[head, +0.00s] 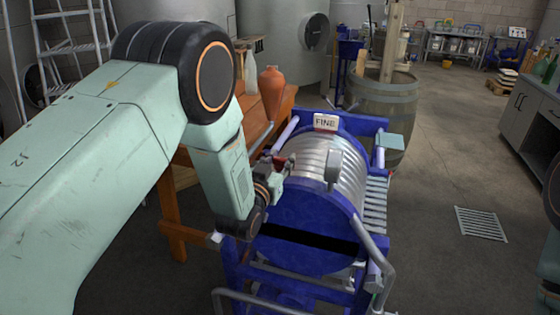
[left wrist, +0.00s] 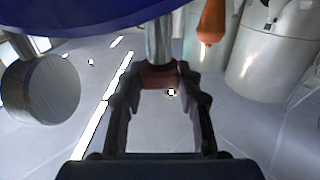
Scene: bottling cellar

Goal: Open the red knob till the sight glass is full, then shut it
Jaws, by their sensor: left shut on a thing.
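My left gripper (head: 279,165) reaches from the left to the front of a blue filter press (head: 300,225) with ribbed metal plates and a label reading "FINE". In the left wrist view its two fingers (left wrist: 159,88) are closed around a dull red knob (left wrist: 159,74) at the end of a grey metal stem. In the head view the red knob (head: 280,160) is mostly hidden by the gripper. I cannot make out a sight glass or its level in either view. My right gripper is not in view.
A wooden table (head: 173,228) with an orange-brown bottle (head: 271,95) stands behind the arm. A wooden barrel (head: 385,105) stands behind the press. A grey cabinet (head: 530,110) is at the right. The floor right of the press is open, with a metal grate (head: 481,224).

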